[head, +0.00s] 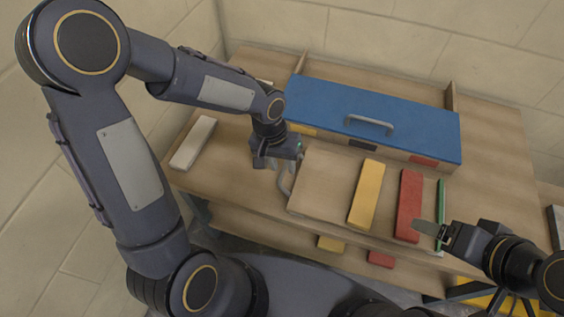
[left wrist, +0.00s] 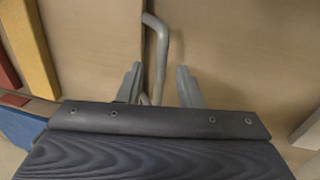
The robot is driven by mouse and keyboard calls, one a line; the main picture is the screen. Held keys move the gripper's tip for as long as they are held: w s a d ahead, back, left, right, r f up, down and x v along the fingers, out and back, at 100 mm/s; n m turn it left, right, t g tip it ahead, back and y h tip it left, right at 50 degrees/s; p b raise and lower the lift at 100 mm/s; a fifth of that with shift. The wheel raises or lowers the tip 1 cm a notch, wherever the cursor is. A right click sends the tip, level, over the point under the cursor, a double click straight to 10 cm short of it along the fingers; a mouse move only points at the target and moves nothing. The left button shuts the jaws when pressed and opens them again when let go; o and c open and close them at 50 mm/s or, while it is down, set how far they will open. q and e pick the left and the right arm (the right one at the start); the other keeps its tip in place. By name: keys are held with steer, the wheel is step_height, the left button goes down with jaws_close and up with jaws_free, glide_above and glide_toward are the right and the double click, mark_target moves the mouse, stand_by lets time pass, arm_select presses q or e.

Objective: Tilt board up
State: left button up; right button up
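The light wooden board (head: 325,190) lies on the table, low or flat, with a yellow bar (head: 367,195) and a red bar (head: 409,205) on it. A grey bent handle (head: 284,182) is at its left edge. My left gripper (head: 275,163) is by that handle. In the left wrist view the handle (left wrist: 161,45) passes between the two spread fingers of the left gripper (left wrist: 160,86), with gaps beside it. My right gripper (head: 422,228) is at the board's front right, near a green strip (head: 440,213); its finger opening is not clear.
A blue-lidded box (head: 380,110) with a grey handle (head: 369,124) stands behind the board, with yellow, black and red patches on its front. A pale bar (head: 193,143) lies on the table (head: 225,165) at left. More yellow and red pieces show below the front edge.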

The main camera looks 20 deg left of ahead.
arm_select(q)
jaws_close()
steer(key=shift+r, duration=0.15)
steer(key=d+r+y+p, duration=0.3)
steer(key=d+r+p, duration=0.3)
steer(key=r, duration=0.5)
steer(key=d+r+y+p, duration=0.4)
steer(key=d+r+p, duration=0.2)
steer(key=r+p, duration=0.4)
steer(key=shift+p+v, duration=0.4)
steer(key=shift+v, duration=0.55)
